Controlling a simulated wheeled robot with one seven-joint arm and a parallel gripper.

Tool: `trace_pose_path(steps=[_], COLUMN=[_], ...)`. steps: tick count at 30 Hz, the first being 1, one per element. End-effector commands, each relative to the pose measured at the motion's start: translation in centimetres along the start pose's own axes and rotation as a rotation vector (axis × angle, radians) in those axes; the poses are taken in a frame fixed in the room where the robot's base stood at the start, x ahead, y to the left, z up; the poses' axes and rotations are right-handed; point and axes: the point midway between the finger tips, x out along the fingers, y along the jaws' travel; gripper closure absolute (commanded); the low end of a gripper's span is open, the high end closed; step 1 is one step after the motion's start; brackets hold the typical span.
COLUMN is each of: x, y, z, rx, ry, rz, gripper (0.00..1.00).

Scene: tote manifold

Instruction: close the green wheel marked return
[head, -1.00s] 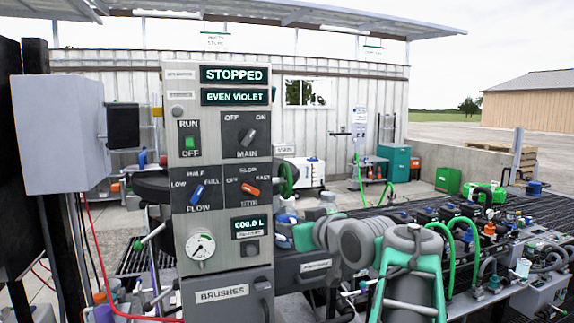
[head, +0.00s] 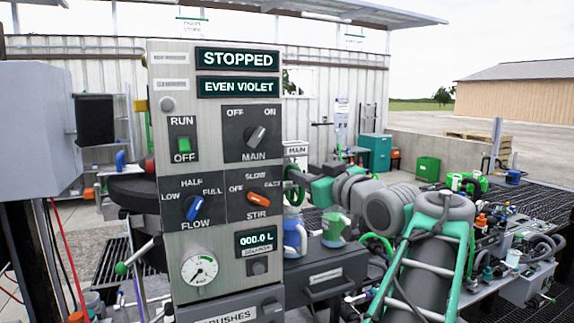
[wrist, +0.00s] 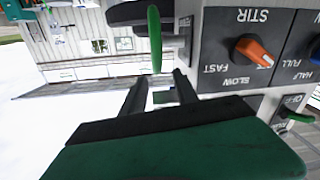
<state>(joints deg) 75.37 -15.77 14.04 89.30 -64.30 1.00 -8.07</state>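The green wheel (wrist: 154,38) shows nearly edge-on in the wrist view, beside the control panel. In the head view only a green arc of the wheel (head: 293,197) shows at the panel's right edge. My gripper (wrist: 160,73) is open, its two dark fingers apart, with the wheel's rim just beyond and between the tips. I see no clear contact. In the head view my gripper is largely hidden by the panel and my own arm. No "return" mark is readable on the wheel.
The control panel (head: 213,145) stands close beside the wheel and reads STOPPED and EVEN VIOLET. Its orange STIR knob (wrist: 254,52) is near my gripper in the wrist view. A green-and-white jug (head: 335,229) and a blue-and-white jug (head: 294,237) stand below my arm.

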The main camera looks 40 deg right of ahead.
Motion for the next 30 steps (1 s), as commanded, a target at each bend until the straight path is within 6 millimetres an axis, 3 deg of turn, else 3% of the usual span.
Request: trace_pose_path(steps=[6,12,20,30], x=[4.0,6.3,6.5,6.5], y=[0.6,0.7,0.6,0.6], z=[-0.2,0.0,0.1,0.1], rx=[0.003,0.000,0.000,0.000], ry=[-0.003,-0.003,-0.003,-0.003], rz=[0.008,0.012,0.012,0.012], gripper=[0.64,0.64,0.65,0.93])
